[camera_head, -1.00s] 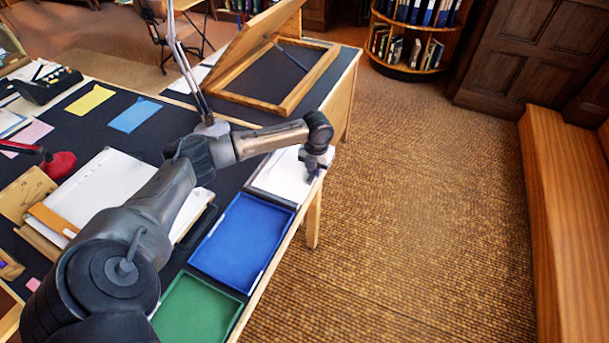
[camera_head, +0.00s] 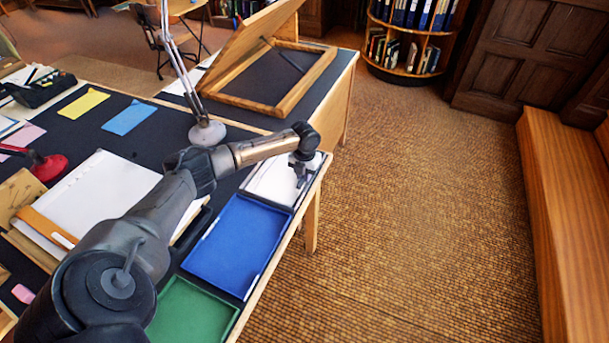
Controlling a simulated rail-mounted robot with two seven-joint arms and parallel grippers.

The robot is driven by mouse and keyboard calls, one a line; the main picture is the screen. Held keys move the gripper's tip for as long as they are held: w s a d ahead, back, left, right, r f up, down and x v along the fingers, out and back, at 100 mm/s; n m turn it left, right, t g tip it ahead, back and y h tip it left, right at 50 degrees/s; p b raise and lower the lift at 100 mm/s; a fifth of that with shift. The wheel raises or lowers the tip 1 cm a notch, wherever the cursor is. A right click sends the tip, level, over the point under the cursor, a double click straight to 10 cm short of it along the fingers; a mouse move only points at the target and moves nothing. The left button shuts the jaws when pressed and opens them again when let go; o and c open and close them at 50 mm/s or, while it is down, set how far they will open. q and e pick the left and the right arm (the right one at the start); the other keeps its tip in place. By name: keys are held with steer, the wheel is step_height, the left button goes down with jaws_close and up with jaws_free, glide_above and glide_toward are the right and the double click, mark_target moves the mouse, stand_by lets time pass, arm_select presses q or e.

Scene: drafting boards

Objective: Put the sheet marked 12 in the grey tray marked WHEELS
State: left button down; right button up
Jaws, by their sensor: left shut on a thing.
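My left gripper (camera_head: 301,183) is at the right end of the desk, over the third tray in the row, pointing down. It is shut on the edge of a white sheet (camera_head: 272,182). The sheet lies in or just over this tray (camera_head: 262,199), whose dark rim shows around it. No number on the sheet and no label on the tray can be read from here, so I cannot tell if they are 12 and WHEELS. My gripper hides part of the sheet's right side. My right gripper is not in view.
A blue tray (camera_head: 236,243) and a green tray (camera_head: 190,312) stand nearer along the desk edge. A lamp base (camera_head: 207,132) stands behind my forearm. A tilted wooden drafting board (camera_head: 275,95) is at the back. A white paper pad (camera_head: 95,195) lies left of my arm.

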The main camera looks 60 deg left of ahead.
arm_select(q)
steer(key=shift+a, duration=0.1)
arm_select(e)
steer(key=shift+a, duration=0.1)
arm_select(q)
steer(key=c, duration=1.2)
jaws_free()
steer(key=shift+c, duration=0.2)
steer(key=shift+o, duration=0.8)
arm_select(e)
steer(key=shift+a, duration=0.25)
